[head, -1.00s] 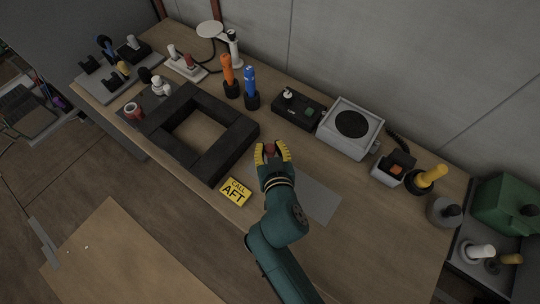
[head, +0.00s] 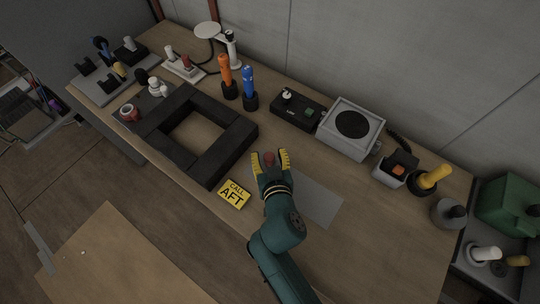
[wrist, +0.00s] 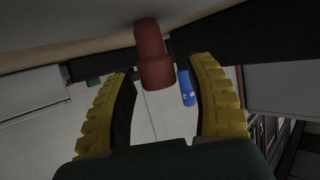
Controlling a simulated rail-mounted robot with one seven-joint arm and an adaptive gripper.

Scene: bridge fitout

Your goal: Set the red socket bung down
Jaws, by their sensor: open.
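The red socket bung (head: 269,159) stands on the bench top, right of the black square frame. In the wrist view the bung (wrist: 153,55) shows as a red stepped cylinder between and just beyond my fingertips, with a gap on each side. My gripper (head: 270,156) has yellow ribbed fingers spread around the bung. The fingers are open and appear not to touch it.
A black square frame (head: 222,163) lies to the left. A yellow "CALL AFT" sign (head: 234,193) lies nearby, left of my arm. A grey flat mat (head: 316,203) lies to the right. A black box (head: 297,109) and a grey speaker unit (head: 350,128) stand behind.

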